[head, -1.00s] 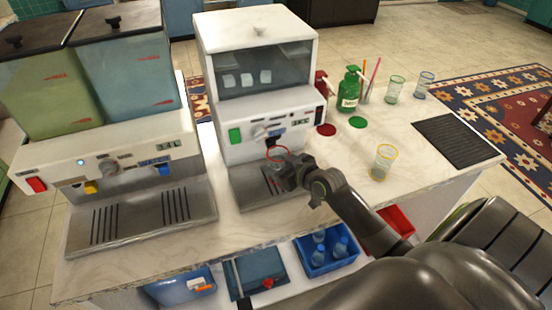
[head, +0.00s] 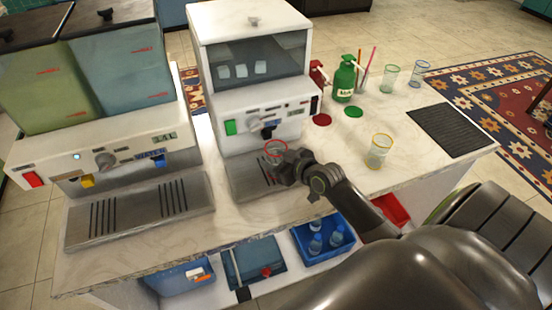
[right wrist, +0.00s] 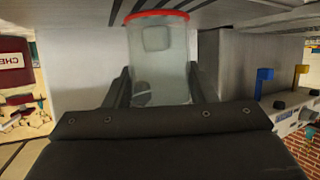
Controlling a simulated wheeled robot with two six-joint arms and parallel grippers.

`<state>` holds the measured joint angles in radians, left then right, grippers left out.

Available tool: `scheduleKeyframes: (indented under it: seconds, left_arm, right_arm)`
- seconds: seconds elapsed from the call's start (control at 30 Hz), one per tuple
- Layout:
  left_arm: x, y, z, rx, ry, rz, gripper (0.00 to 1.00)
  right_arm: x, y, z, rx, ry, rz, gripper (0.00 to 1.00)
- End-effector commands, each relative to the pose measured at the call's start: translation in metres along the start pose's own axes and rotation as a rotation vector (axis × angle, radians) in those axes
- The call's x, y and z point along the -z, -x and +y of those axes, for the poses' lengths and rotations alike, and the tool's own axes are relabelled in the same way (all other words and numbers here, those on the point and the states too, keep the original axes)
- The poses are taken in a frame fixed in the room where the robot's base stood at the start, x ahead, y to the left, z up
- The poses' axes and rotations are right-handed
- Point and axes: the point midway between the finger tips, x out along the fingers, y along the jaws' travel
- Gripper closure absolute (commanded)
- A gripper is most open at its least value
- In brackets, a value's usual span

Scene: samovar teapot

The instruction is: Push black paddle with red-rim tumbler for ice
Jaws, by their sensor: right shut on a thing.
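The red-rim tumbler (head: 275,149) is held upright in front of the white ice machine (head: 252,85), over its drip tray (head: 250,186). My right gripper (head: 284,167) is shut on it. In the right wrist view the clear tumbler (right wrist: 158,65) stands between the two fingers, its red rim at the top. A pale block shape shows through the glass; I cannot tell whether it is inside. The black paddle (head: 267,132) is on the machine's front, just above and behind the rim; I cannot tell whether they touch. My left gripper is not in view.
A drink dispenser (head: 120,165) stands at the left. A yellow-rim tumbler (head: 379,151) stands to the right of my right arm. A green bottle (head: 344,80), two more tumblers and a black mat (head: 452,130) are further right. A blue bin (head: 322,240) sits below the counter.

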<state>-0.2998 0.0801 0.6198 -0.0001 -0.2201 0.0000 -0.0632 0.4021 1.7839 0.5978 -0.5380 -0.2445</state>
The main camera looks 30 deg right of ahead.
Motion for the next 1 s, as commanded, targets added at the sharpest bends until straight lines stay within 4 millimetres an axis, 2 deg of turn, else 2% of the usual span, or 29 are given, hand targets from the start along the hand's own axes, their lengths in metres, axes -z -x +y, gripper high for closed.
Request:
scheduleKeyframes:
  seconds: [0.17, 0.8, 1.0]
  left_arm:
    - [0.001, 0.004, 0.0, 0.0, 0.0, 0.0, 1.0]
    - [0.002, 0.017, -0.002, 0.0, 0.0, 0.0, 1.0]
    - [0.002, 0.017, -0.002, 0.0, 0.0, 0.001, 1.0]
  right_arm:
    - [-0.002, 0.007, -0.003, 0.0, -0.001, -0.001, 0.72]
    - [-0.029, 0.072, -0.035, 0.0, -0.001, -0.001, 0.72]
    - [-0.033, 0.084, -0.041, 0.0, 0.0, 0.0, 0.72]
